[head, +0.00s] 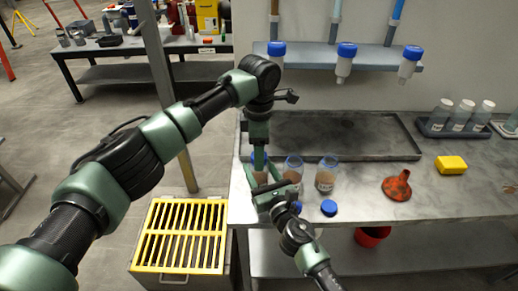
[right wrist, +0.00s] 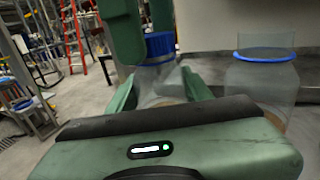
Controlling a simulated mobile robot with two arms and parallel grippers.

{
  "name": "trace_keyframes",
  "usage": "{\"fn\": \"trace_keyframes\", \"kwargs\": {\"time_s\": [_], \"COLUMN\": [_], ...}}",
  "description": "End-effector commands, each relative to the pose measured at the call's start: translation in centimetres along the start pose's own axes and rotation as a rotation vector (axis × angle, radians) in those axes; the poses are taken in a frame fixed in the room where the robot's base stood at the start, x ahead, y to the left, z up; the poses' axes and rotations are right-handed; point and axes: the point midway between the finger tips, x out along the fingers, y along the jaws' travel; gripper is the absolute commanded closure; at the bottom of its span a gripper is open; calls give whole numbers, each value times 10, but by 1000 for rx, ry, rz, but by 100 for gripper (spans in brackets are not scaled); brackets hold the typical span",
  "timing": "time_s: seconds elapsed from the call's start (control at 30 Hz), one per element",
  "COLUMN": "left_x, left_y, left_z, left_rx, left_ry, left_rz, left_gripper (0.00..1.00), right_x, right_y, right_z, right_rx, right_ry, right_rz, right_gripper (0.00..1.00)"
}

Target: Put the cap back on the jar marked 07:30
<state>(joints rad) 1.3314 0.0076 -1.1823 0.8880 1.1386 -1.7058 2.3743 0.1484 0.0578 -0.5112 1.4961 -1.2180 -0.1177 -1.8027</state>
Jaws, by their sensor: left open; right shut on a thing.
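Three clear jars with brownish contents stand at the bench's left end. My right gripper (head: 266,188) is shut around the leftmost jar (right wrist: 155,88), which wears a blue cap (right wrist: 160,46). My left gripper (head: 258,157) is open, pointing down at this cap, with a green finger beside it in the right wrist view. I cannot tell whether it touches the cap. The middle jar (head: 293,170) stands uncapped beside it and also shows in the right wrist view (right wrist: 262,85). The right jar (head: 326,175) looks uncapped. No time marking is readable.
Two loose blue caps, one (head: 329,208) clear and one (head: 297,207) beside my right arm, lie in front. An orange-red funnel (head: 397,186) and yellow block (head: 451,165) lie farther right. A shallow grey tray (head: 400,153) lies behind; capped bottles hang above from a shelf (head: 310,63).

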Motion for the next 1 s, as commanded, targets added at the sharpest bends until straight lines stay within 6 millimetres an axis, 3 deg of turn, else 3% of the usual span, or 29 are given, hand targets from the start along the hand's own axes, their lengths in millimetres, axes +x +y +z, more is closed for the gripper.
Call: {"fn": "trace_keyframes", "kwargs": {"time_s": [0.07, 0.27, 0.43, 0.53, 1.0], "left_x": [0, 0, 0, 1, 1], "left_y": [0, 0, 0, 0, 0], "left_z": [0, 0, 0, 0, 0], "left_rx": [0, 0, 54, 203, 1270], "left_ry": [0, 0, -1, -2, -1], "left_rz": [0, 0, 0, -2, -1], "left_gripper": [45, 100, 100, 100, 100], "right_x": [0, 0, 0, 0, 0], "right_y": [0, 0, 0, 0, 0], "right_z": [0, 0, 0, 0, 0], "right_rx": [0, 0, 0, 0, 0], "right_ry": [0, 0, 0, 0, 0], "right_rz": [0, 0, 0, 0, 0], "right_gripper": [100, 100, 100, 100, 100]}}
